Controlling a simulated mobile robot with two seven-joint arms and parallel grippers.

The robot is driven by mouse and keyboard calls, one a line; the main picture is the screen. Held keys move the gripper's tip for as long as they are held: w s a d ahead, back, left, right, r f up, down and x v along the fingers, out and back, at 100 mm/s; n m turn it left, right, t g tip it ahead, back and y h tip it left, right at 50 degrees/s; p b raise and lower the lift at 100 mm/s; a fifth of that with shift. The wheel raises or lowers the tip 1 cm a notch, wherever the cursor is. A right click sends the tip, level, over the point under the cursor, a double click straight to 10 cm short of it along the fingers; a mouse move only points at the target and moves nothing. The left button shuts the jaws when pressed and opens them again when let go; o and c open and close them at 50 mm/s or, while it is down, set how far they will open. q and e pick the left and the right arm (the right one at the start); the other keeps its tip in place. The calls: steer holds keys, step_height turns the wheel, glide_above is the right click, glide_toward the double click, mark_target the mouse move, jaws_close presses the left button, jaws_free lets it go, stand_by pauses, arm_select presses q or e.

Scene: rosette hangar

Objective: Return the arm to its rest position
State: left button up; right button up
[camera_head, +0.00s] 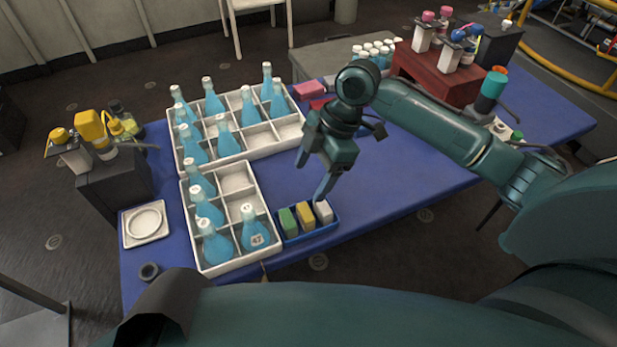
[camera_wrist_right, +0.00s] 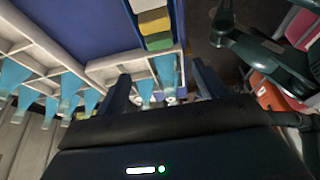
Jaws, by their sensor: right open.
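My right arm reaches in from the right in the head view. Its gripper (camera_head: 313,176) hangs above the blue table (camera_head: 390,160), between the large white crate and the small blue tray (camera_head: 322,227). The jaws are apart with nothing between them. In the right wrist view the two fingers of the right gripper (camera_wrist_right: 162,80) stand apart and empty, with crate and bottles beyond them. The blue tray holds a green, a yellow and a pale block. My left gripper does not show in either view.
Two white divided crates (camera_head: 238,157) (camera_head: 217,269) hold several blue bottles. A dark red box (camera_head: 440,76) with bottles on top stands at the back right. A white square dish (camera_head: 126,241) lies at the left. The table's middle right is clear.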

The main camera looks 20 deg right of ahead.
stand_by(0.4)
steer(key=s+a+f+m+t, duration=0.2)
steer(key=s+a+f+m, duration=0.45)
steer(key=s, duration=0.25)
steer(key=s+d+f+m+t+h, duration=0.2)
steer(key=s+d+m+h, duration=0.2)
steer(key=s+d+m, duration=0.6)
arm_select(q)
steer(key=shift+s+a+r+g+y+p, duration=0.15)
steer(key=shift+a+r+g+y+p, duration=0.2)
steer(key=shift+p, duration=0.9)
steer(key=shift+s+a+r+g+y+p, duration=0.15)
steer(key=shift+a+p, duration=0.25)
steer(key=shift+p, duration=0.8)
arm_select(e)
steer(key=w+a+f+n+t+y, duration=0.1)
steer(key=w+a+f+t+y, duration=0.1)
steer(key=w+a+t, duration=0.3)
steer(key=shift+w+a+t+y, duration=0.4)
steer(key=shift+a+t, duration=0.25)
steer(key=shift+t, duration=0.15)
